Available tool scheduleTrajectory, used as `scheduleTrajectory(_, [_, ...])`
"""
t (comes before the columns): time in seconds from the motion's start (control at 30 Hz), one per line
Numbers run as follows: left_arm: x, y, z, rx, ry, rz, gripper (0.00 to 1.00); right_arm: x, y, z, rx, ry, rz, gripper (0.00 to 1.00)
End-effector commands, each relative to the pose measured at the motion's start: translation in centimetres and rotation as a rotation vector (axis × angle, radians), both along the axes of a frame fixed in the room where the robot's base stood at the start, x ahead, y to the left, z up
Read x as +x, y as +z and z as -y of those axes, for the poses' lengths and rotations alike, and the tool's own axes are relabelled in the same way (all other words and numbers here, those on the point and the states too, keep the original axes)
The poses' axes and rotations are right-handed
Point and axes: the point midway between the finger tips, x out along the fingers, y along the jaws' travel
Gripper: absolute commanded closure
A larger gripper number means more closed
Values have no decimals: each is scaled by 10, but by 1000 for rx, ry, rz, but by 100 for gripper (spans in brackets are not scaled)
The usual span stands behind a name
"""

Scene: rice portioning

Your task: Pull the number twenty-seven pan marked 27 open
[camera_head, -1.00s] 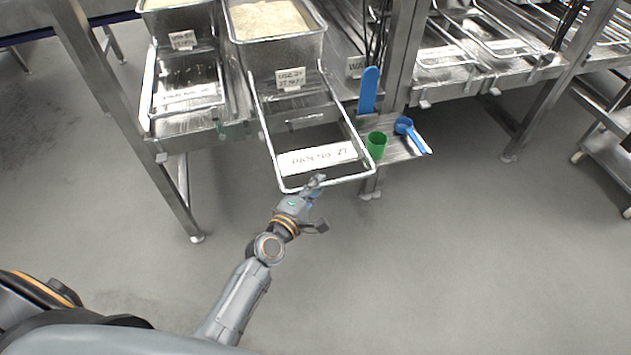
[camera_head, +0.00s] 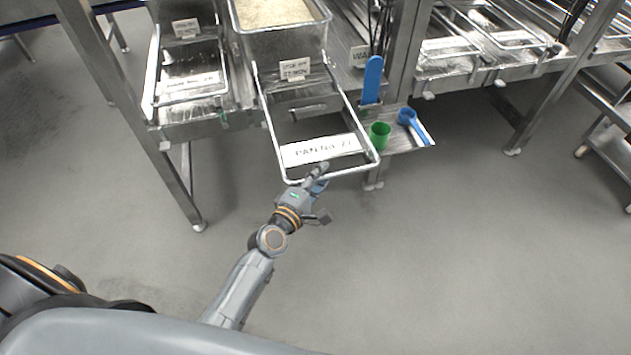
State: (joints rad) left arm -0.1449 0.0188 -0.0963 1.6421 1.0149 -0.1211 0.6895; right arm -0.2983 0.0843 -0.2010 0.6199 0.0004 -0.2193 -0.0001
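The pan 27 drawer frame (camera_head: 368,172) sticks out toward me from the bench, with a metal rim and a white label (camera_head: 320,149) reading "PAN No. 27". An open gap shows between its label and the bench front. My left gripper (camera_head: 319,178) is at the front bar of this frame, left of its middle, with a fingertip overlapping the bar. Whether its fingers are closed around the bar is too small to tell. My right gripper is not in view.
A rice-filled steel bin (camera_head: 283,44) stands behind the drawer frame. Another labelled pan (camera_head: 190,85) is to the left. A green cup (camera_head: 380,135), blue scoop (camera_head: 409,118) and upright blue paddle (camera_head: 372,80) are close on the right. The floor in front is clear.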

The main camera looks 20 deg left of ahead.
Motion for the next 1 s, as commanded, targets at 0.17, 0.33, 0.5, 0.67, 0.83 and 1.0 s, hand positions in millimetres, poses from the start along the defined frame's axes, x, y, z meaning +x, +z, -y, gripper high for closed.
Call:
scheduleTrajectory(0.17, [-21, 2, -4, 2, -1, -3, 63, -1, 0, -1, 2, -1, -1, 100])
scheduleTrajectory(0.33, [-57, 6, -12, 4, -1, -4, 63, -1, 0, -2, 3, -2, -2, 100])
scheduleTrajectory(0.5, [-89, 11, -18, 2, -3, -3, 63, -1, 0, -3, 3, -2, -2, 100])
scheduleTrajectory(0.67, [-109, 14, -22, 2, -2, -3, 63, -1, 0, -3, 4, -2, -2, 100])
scheduleTrajectory(0.83, [-116, 16, -24, 0, 0, -1, 63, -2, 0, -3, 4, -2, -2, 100])
scheduleTrajectory(1.0, [-116, 16, -24, 0, 0, -1, 63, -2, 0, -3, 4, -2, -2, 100])
